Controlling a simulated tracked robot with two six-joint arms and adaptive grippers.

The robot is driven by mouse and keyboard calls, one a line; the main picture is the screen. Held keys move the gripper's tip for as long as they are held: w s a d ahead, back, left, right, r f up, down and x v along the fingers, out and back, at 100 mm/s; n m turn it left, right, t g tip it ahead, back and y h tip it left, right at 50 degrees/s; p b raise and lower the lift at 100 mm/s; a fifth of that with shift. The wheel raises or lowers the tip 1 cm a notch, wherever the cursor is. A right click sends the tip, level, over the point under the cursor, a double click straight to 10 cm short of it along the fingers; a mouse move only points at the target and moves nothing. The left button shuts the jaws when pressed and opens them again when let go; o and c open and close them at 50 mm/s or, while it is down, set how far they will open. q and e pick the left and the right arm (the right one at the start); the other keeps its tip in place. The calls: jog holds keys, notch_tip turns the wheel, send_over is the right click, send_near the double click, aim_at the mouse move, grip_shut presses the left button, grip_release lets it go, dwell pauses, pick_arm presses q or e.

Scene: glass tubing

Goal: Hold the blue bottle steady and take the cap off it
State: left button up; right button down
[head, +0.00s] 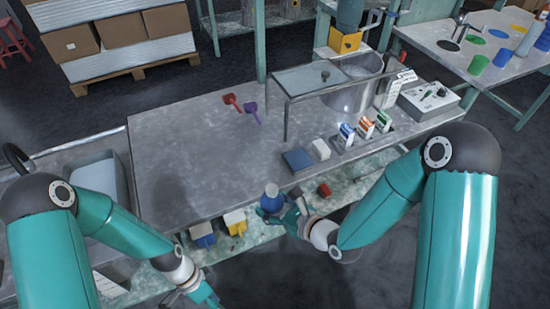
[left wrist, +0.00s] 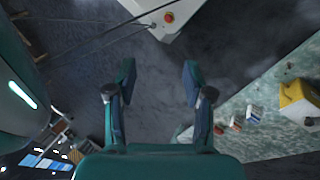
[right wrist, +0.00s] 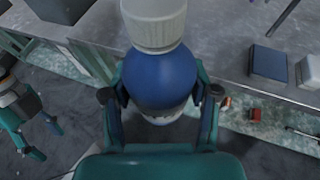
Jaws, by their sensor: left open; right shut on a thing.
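The blue bottle (head: 271,199) is held upright in my right gripper (head: 285,211), just off the front edge of the table. In the right wrist view the blue bottle (right wrist: 160,80) sits between the two fingers, which press on its sides. Its ribbed whitish cap (right wrist: 153,22) is on top of it. My left gripper (head: 207,296) hangs low at the bottom of the head view, well apart from the bottle. In the left wrist view my left gripper (left wrist: 158,85) is open, with nothing between its fingers.
The grey table (head: 180,150) lies behind the bottle, with a red scoop (head: 231,101) and a purple scoop (head: 251,110). A blue box (head: 298,160) and several small cartons stand near its front edge. A lower shelf holds yellow-and-white items (head: 235,222). The table's middle is clear.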

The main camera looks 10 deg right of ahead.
pick_arm(q)
jog(key=w+r+m+g+y, duration=0.1)
jog(key=w+r+m+y, duration=0.1)
jog(key=w+r+m, duration=0.8)
notch_tip(320, 180, up, 24)
jog(key=m+t+y, duration=0.2)
jog(key=m+t, duration=0.3)
jog(key=m, duration=0.6)
send_over(276, 186)
jog(key=shift+a, duration=0.15)
jog(key=shift+f, duration=3.95)
jog(key=shift+d, duration=0.25)
grip_shut()
